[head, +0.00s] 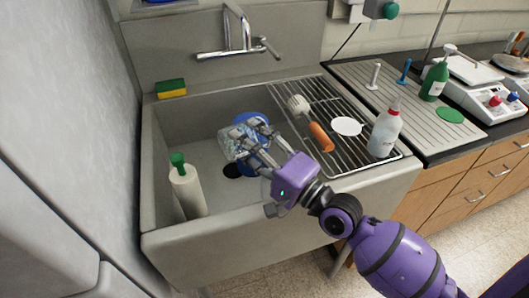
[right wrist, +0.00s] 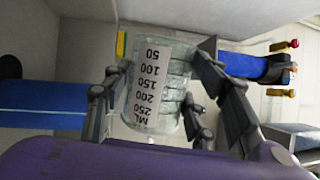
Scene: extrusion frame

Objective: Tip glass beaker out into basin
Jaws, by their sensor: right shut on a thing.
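My right gripper (head: 248,139) is shut on the clear glass beaker (head: 236,145), over the grey basin (head: 205,152). In the right wrist view the beaker (right wrist: 160,82) sits between the fingers, its white scale label facing the camera and its numbers upside down. In the head view the beaker looks tilted, partly covered by the fingers. I cannot tell whether it holds liquid. A blue round thing (head: 249,118) shows behind the beaker and fingers. The dark drain (head: 231,171) lies below. My left gripper is not in view.
A white bottle with a green cap (head: 187,190) stands at the basin's left front. A sponge (head: 171,88) lies on the back rim, left of the tap (head: 237,45).

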